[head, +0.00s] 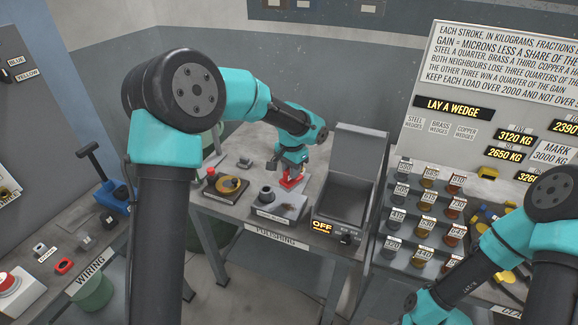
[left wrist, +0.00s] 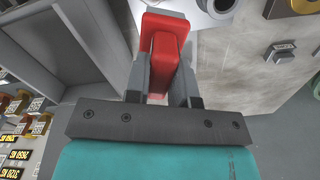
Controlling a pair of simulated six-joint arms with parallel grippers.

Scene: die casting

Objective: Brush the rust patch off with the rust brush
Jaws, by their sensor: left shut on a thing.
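My left gripper (head: 291,174) is over the polishing bench, pointing down. It is shut on a red thing, which looks like the rust brush (head: 290,183). In the left wrist view the red brush (left wrist: 165,60) sits between the two grey fingers. I cannot tell whether the brush touches anything. My right gripper is out of view.
An open grey box (head: 347,190) with an OFF display stands right of the brush. A tray with a yellow disc (head: 228,184) lies to the left. A small grey block (head: 245,163) lies behind it. A rack of labelled wedges (head: 430,215) stands at the right.

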